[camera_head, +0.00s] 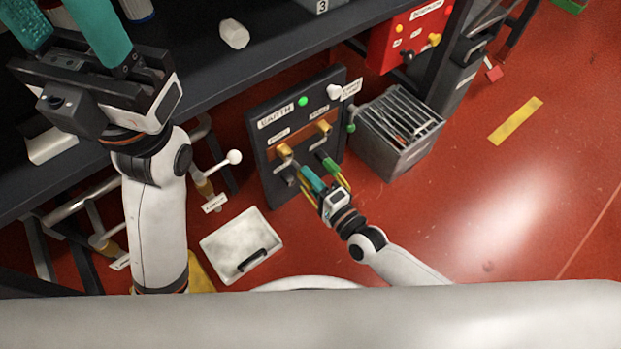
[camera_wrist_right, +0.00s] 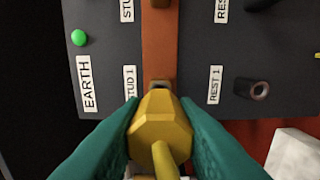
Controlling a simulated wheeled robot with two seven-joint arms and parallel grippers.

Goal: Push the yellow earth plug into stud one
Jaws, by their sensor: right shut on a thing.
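The earth panel (camera_head: 262,150) stands upright below the bench, with brass studs on a copper bar (camera_head: 303,139). My right gripper (camera_head: 313,178) is in front of its lower part. In the right wrist view the gripper (camera_wrist_right: 160,106) is shut on the yellow earth plug (camera_wrist_right: 160,130), and its cable trails toward the camera. The plug is nearly in line with stud one (camera_wrist_right: 160,84), marked STUD 1, and hides its lower part. I cannot tell whether they touch. My left gripper (camera_head: 72,25) is open and empty above the bench.
The rest one peg (camera_wrist_right: 258,90) is empty, right of stud one in the wrist view. A green plug (camera_head: 329,163) is by the panel's right side. A grey ribbed box (camera_head: 405,155) stands to the right. A white tray (camera_head: 225,240) lies on the floor at left.

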